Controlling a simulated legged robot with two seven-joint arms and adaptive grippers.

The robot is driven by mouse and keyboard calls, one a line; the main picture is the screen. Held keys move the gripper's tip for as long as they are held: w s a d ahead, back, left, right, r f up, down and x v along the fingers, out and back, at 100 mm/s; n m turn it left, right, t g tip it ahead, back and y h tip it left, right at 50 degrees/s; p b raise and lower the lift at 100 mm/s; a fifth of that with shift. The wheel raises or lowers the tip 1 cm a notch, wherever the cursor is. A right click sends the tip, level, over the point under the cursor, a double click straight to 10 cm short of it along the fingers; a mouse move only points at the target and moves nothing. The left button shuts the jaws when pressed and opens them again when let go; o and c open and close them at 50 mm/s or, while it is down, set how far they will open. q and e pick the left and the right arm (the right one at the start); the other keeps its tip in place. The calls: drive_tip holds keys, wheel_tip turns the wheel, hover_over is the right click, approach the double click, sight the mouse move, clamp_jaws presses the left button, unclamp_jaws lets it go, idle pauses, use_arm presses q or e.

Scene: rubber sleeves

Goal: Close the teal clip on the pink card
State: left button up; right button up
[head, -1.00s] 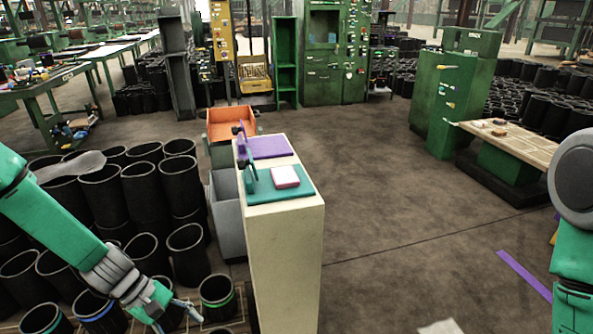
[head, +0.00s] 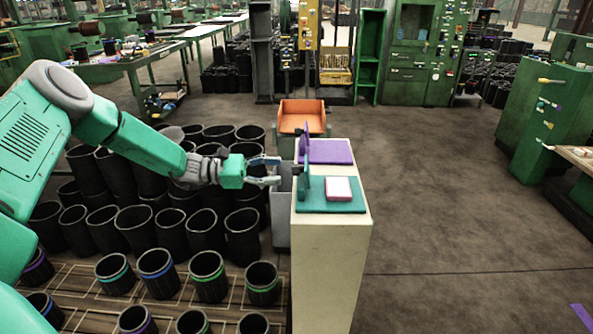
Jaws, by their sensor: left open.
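The teal clip (head: 316,205) lies on top of a cream pedestal, with a flat base and an upright teal flap (head: 304,184) along its left side. The clip stands open. The pink card (head: 338,189) lies flat on the teal base, to the right of the flap. My left gripper (head: 278,170) is open and empty, just left of the flap at about the pedestal's top height. Whether a fingertip touches the flap I cannot tell. My right gripper is out of view.
A purple clip (head: 330,151) with its own upright flap lies behind the teal one on the cream pedestal (head: 325,260). A grey bin and an orange tray (head: 301,115) stand behind and left. Black sleeves (head: 205,228) crowd the left.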

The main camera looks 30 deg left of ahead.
sight(294, 170)
use_arm(q)
drive_tip(key=shift+x, duration=2.6)
clamp_jaws()
